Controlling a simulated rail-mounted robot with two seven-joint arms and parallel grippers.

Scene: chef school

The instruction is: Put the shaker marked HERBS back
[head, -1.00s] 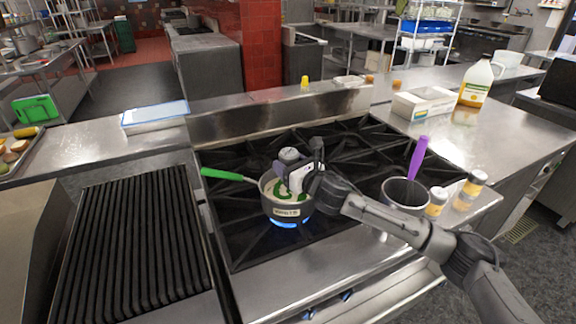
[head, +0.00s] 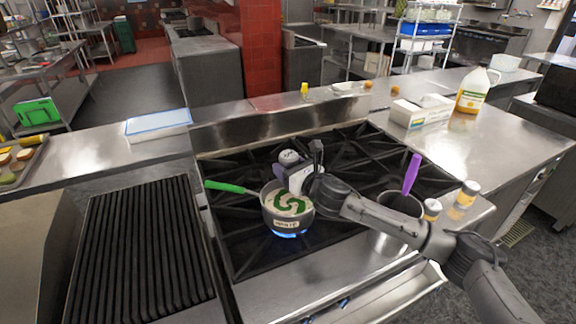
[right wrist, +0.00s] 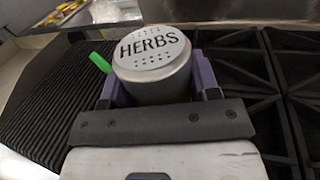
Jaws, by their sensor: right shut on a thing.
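The shaker marked HERBS (right wrist: 153,62) has a grey perforated lid with dark lettering. My right gripper (right wrist: 152,88) is shut on it, one purple finger on each side. In the head view the shaker's lid (head: 289,157) shows at my right gripper (head: 291,171), just behind and above the pot (head: 287,222). The pot has a green handle and a label, and holds pale contents with a green swirl; a blue flame burns under it. Two shakers with pale lids, one at the counter edge (head: 467,194) and one beside the metal container (head: 431,209), stand at the right. My left gripper is not in view.
The metal container (head: 386,243) with a purple-handled utensil (head: 412,174) stands at the stove's right front. A ribbed grill (head: 140,250) lies left. A white box (head: 421,111) and a jug (head: 473,92) stand on the right counter, which has clear room in front of them.

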